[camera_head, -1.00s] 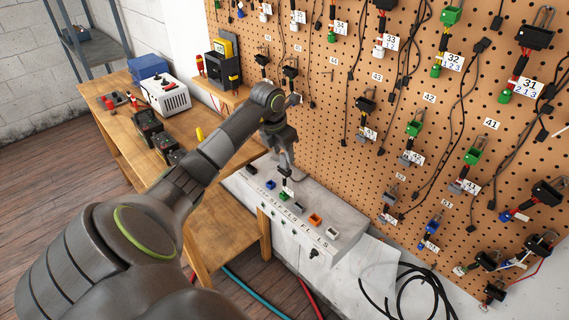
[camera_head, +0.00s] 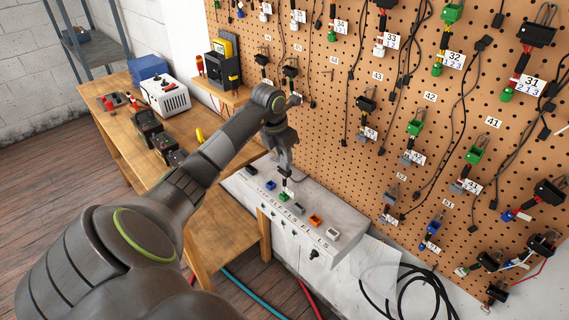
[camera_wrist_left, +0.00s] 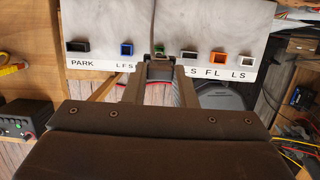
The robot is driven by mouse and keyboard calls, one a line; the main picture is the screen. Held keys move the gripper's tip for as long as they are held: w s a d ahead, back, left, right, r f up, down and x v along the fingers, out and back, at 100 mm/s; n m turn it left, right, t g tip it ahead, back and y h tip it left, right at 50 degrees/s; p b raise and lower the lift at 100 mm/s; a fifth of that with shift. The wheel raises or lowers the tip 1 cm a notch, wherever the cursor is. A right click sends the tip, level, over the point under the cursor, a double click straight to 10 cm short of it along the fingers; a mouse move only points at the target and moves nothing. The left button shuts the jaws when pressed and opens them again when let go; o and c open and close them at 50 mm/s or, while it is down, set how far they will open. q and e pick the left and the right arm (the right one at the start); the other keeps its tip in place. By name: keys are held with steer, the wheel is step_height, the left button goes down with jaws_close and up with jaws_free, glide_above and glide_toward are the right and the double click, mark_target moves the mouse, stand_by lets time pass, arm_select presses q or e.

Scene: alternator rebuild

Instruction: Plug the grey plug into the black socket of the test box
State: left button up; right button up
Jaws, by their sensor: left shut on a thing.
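The test box (camera_head: 240,186) is a pale grey box with a row of coloured sockets; its sloped top also shows in the wrist view (camera_wrist_left: 110,20). Two sockets look black: one at the PARK end (camera_head: 251,170), also in the wrist view (camera_wrist_left: 78,45), and one between green and orange (camera_head: 298,208), also in the wrist view (camera_wrist_left: 189,55). My left gripper (camera_head: 286,170) is above the box near the green socket (camera_head: 284,196). In the wrist view its fingers are shut on the small grey plug (camera_wrist_left: 160,71), in front of the green socket. The plug is largely hidden by the fingers.
A pegboard (camera_head: 345,75) with hanging connectors and cables rises behind the box. A wooden bench (camera_head: 120,125) with a white device (camera_head: 165,95) stands at left. Blue (camera_head: 270,185), orange (camera_head: 315,219) and white (camera_head: 333,233) sockets share the row. A black cable coil (camera_head: 415,290) lies at right.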

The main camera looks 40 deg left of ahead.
arm_select(q)
steer(key=shift+r, duration=0.15)
steer(key=shift+w+p+v, duration=0.25)
steer(key=shift+p+v, duration=0.25)
steer(key=shift+v, duration=0.45)
steer(key=shift+w+p+v, duration=0.2)
steer(key=shift+p+v, duration=0.25)
steer(key=shift+v, duration=0.5)
steer(key=shift+r, duration=0.1)
